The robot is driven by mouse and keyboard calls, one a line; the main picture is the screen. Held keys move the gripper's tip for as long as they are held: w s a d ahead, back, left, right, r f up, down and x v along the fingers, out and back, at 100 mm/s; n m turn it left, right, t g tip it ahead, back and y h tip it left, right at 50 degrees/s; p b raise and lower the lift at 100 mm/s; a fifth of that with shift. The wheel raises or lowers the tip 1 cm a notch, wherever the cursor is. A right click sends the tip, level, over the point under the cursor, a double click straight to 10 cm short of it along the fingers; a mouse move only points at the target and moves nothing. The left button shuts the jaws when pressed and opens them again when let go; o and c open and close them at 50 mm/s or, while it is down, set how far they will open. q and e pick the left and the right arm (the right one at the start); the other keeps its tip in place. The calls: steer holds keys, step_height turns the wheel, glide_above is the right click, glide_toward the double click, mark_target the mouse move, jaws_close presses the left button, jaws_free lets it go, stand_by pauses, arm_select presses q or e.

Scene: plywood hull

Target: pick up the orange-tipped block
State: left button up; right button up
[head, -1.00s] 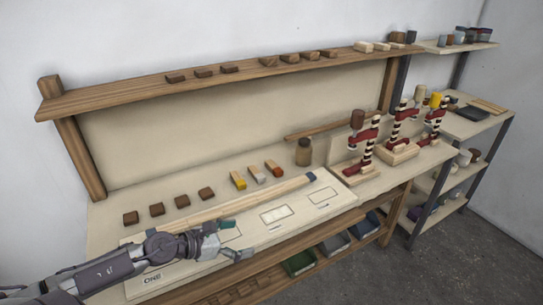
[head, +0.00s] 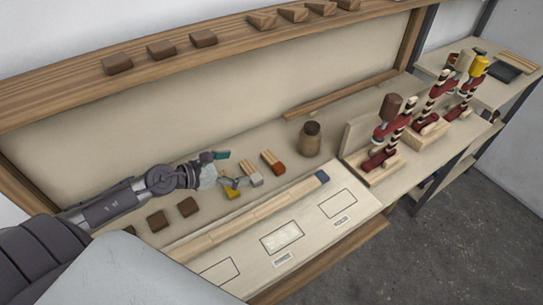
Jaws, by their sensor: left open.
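The orange-tipped block (head: 270,159) lies on the bench in the head view. It is pale wood with a red-orange near end, the rightmost of a short row. A grey-tipped block (head: 254,179) and a yellow-tipped block (head: 232,192) lie to its left. My left gripper (head: 228,168) is open and empty, with one teal fingertip showing. It is left of the orange-tipped block and apart from it in the picture, over the yellow-tipped and grey-tipped blocks, partly hiding them. Its height above them is hard to tell. My right gripper is out of view.
A brown jar (head: 310,140) stands right of the blocks. A long wooden strip (head: 250,219) and a white board with outlined rectangles (head: 310,226) lie in front. Dark blocks (head: 188,207) lie to the left.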

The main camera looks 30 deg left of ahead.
mark_target(271, 161)
arm_select(q)
steer(key=p+x, duration=0.1)
steer(key=x, duration=0.4)
steer(key=shift+w+d, duration=0.15)
steer(key=shift+w, duration=0.05)
steer(key=shift+w+d+f, duration=0.25)
steer(key=shift+w, duration=0.2)
steer(key=shift+w+d, duration=0.2)
steer(key=p+x, duration=0.1)
steer(key=x, duration=0.3)
steer(key=shift+w+d+f, duration=0.1)
steer(key=shift+d+f, duration=0.05)
steer(key=shift+f, duration=0.1)
steer(key=shift+w, duration=0.1)
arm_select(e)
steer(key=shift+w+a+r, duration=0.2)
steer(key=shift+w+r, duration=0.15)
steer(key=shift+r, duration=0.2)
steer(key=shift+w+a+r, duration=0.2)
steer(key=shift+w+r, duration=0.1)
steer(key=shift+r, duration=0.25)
arm_select(q)
steer(key=c, duration=0.7)
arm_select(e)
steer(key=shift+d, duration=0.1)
